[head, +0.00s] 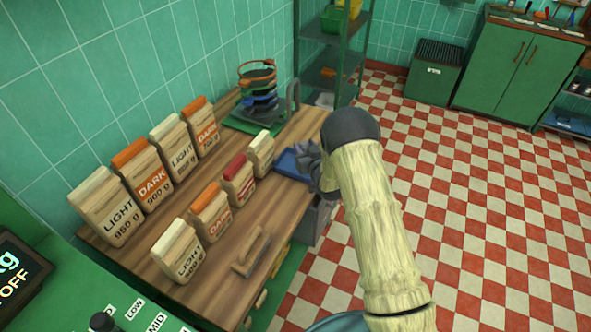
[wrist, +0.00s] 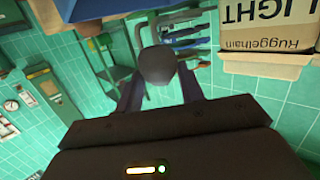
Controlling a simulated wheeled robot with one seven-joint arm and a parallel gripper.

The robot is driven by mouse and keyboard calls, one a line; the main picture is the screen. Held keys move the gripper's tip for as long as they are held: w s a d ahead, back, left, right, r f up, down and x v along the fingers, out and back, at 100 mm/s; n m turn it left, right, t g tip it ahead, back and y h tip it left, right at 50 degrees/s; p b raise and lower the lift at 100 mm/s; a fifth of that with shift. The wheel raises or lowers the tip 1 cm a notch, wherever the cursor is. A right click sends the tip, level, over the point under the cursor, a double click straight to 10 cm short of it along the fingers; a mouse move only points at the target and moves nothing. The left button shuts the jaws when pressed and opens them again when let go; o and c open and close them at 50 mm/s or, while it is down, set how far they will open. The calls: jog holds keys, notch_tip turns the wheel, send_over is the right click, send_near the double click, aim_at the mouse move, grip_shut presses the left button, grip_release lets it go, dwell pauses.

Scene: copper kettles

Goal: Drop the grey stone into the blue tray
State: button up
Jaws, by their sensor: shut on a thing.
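The blue tray (head: 287,165) lies on the wooden counter near its right edge, and my gripper hides its right part. A blue edge, likely the same tray (wrist: 88,10), shows at the top of the wrist view. The grey stone (wrist: 158,64) is rounded and dark, and sits between my two fingers in the wrist view. My gripper (head: 310,157) is shut on it, at the right side of the tray in the head view. I cannot tell how high it is above the tray, and the stone is not clearly separable in the head view.
Several coffee bags (head: 147,176) stand in two rows on the counter (head: 130,250), left of the tray. A wooden-handled tool (head: 251,252) lies at the front. A bag (wrist: 265,45) is close in the wrist view's upper right.

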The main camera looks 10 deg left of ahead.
jog(key=shift+f, duration=0.15)
jog(key=o, duration=1.1)
jog(key=shift+s, duration=0.1)
jog(key=b+v, duration=0.3)
jog(key=v, duration=1.4)
jog(key=shift+s+f, duration=0.1)
